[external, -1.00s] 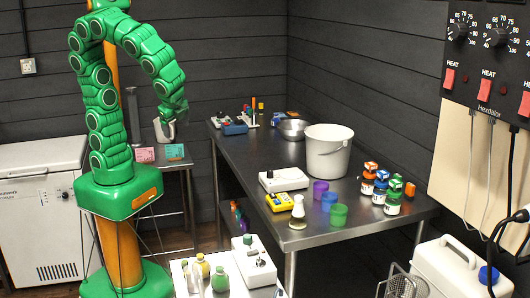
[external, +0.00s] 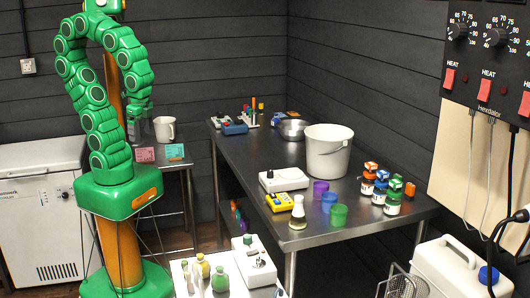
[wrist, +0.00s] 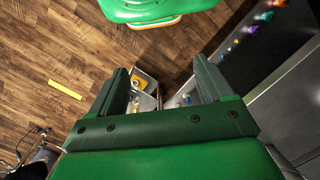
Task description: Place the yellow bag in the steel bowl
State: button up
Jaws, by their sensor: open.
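The steel bowl (external: 291,130) sits at the back of the long steel table, partly hidden behind the white bucket. I cannot make out a yellow bag for sure. A small yellow-orange item (wrist: 137,84) shows between my fingers in the wrist view, well below them, too small to name. My gripper (wrist: 160,85) is open and empty, its two dark green fingers apart. In the external view my gripper hangs down in front of the back wall, left of the white mug; its fingertips are hard to see there.
The white bucket (external: 327,152) stands on the long steel table (external: 245,165), with several jars and coloured cups nearer its front. A yellow meter (external: 281,202) lies at its front left. The white mug (external: 165,129) stands on a small side table. A front tray holds bottles.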

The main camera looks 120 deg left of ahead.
jog(key=shift+w+d+f+m+h, duration=0.15)
jog(key=shift+d+m+h, duration=0.15)
jog(key=shift+d, duration=0.7)
jog(key=n+t, duration=0.2)
jog(key=n, duration=0.3)
send_over(204, 265)
jog(key=s+a, duration=0.1)
notch_tip(204, 265, down, 17)
jog(key=shift+s+a, duration=0.1)
jog(key=shift+w+d+f+n, duration=0.25)
jog(key=shift+d+f+n, duration=0.05)
jog(key=shift+f, duration=0.45)
jog(key=shift+s+a+f, duration=0.1)
jog(key=shift+a+f, duration=0.05)
jog(key=shift+f, duration=1.65)
jog(key=shift+s+a+f, duration=0.1)
jog(key=shift+a+f, duration=0.05)
jog(key=shift+f, duration=1.6)
